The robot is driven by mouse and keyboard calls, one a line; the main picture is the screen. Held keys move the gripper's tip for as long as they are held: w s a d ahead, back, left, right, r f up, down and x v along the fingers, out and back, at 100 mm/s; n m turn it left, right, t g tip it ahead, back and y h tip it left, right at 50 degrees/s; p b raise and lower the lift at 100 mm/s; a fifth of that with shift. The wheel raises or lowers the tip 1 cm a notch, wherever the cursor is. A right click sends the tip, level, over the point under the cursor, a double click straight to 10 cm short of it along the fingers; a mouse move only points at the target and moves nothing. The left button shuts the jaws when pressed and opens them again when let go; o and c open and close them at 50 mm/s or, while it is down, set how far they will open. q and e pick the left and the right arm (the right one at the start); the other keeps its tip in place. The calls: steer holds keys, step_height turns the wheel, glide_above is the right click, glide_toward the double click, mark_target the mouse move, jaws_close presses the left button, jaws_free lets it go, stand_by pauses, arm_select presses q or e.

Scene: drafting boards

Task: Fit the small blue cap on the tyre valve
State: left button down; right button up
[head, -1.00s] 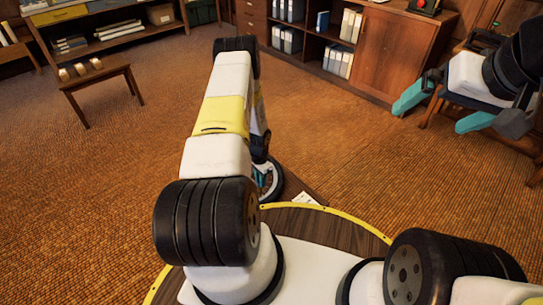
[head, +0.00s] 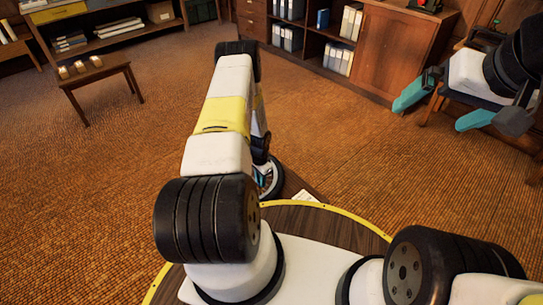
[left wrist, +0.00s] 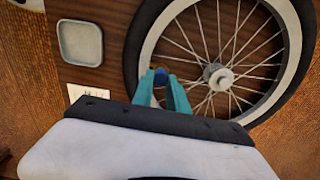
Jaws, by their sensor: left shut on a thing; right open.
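The small blue cap (left wrist: 160,71) is between the teal fingertips of my left gripper (left wrist: 162,80) in the left wrist view, and the gripper is shut on it. The gripper is over the spoked wheel (left wrist: 218,78), just inside the rim on its left side. The tyre valve cannot be made out apart from the cap and fingers. In the head view the wheel (head: 277,178) is mostly hidden behind my left arm. My right gripper (head: 432,108) is open and empty, out at the right and away from the wheel.
The wheel lies on a dark wooden table (left wrist: 112,20). A pale square tray (left wrist: 80,41) and a small white card (left wrist: 88,91) are left of the wheel. A low stool (head: 98,80) with small items stands far left. Shelves and a cabinet (head: 385,55) line the back.

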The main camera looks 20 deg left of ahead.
arm_select(q)
steer(key=shift+f, duration=0.3)
steer(key=c, duration=1.2)
jaws_free()
steer(key=shift+c, duration=0.2)
